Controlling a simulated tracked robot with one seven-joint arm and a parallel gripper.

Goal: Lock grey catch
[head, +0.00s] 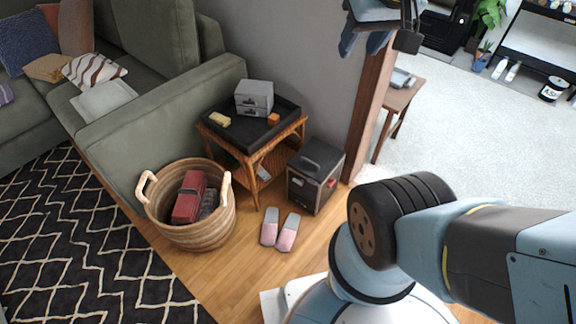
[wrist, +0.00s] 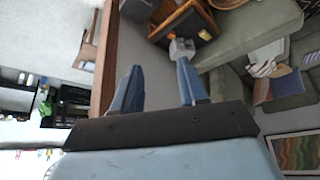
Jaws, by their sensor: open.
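A dark grey box (head: 315,176) with a top handle stands on the wood floor beside the wicker side table. A small light-grey catch (head: 298,182) shows on its front left face, and a red catch (head: 331,183) on its right face. Whether either is locked is too small to tell. My gripper (head: 362,47) is at the top of the head view, raised and well apart from the box. In the wrist view my gripper (wrist: 156,85) is open, with nothing between its fingers. Part of the dark box (wrist: 137,9) may show at the top there.
The side table (head: 252,160) holds a black tray with a grey drawer box (head: 254,98) and small blocks. A basket (head: 192,235) and pink slippers (head: 280,229) are on the floor nearby. A wooden post (head: 368,110) stands right of the dark box.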

